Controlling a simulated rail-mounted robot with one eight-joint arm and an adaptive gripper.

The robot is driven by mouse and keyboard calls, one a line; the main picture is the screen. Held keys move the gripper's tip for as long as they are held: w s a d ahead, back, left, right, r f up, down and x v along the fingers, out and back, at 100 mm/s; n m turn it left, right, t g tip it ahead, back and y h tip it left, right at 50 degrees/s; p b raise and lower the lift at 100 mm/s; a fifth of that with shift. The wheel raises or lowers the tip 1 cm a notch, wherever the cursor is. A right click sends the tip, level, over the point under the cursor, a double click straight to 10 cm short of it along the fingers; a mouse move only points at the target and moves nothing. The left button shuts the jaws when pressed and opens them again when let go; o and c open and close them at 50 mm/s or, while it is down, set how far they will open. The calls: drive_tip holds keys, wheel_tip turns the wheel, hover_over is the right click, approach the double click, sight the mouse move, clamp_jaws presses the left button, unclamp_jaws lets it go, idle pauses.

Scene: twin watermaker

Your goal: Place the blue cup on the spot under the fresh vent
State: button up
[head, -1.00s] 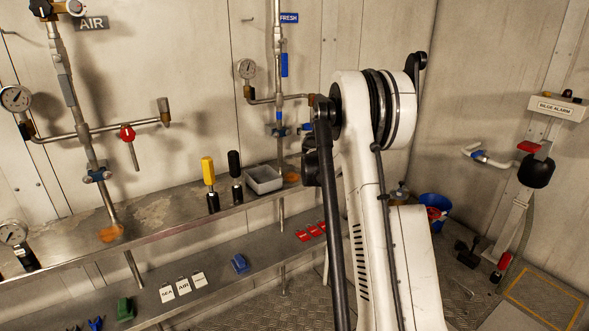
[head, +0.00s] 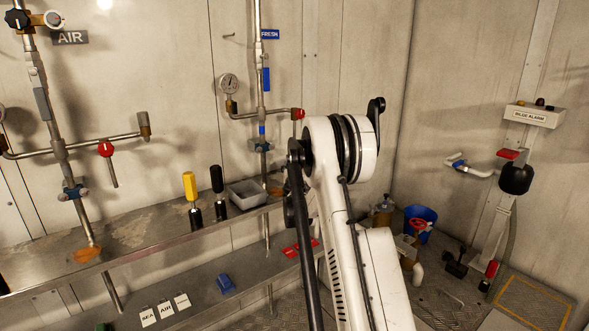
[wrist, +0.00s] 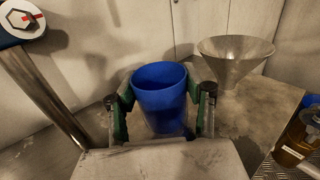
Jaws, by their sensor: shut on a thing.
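The blue cup (wrist: 160,95) is upright between the green fingers of my gripper (wrist: 162,108) in the wrist view, and the gripper is shut on it. A stained grey surface lies beyond the cup. In the head view my arm hides the gripper and the held cup. The FRESH sign (head: 270,34) is on the back wall beside a vertical pipe (head: 260,75). A side branch (head: 275,114) of that pipe runs right to a red-handled fitting (head: 298,114) near my arm. I cannot make out the spot under the fresh vent.
A metal funnel (wrist: 235,58) stands right of the cup, with an amber container (wrist: 295,148) at the right edge. A grey tray (head: 248,192), a black-handled tool (head: 218,190) and a yellow-handled tool (head: 191,198) stand on the shelf. A blue bucket (head: 421,217) is at the right.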

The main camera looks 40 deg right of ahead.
drive_tip(key=shift+f, duration=0.1)
drive_tip(key=o, duration=0.9)
drive_tip(key=shift+o, duration=0.2)
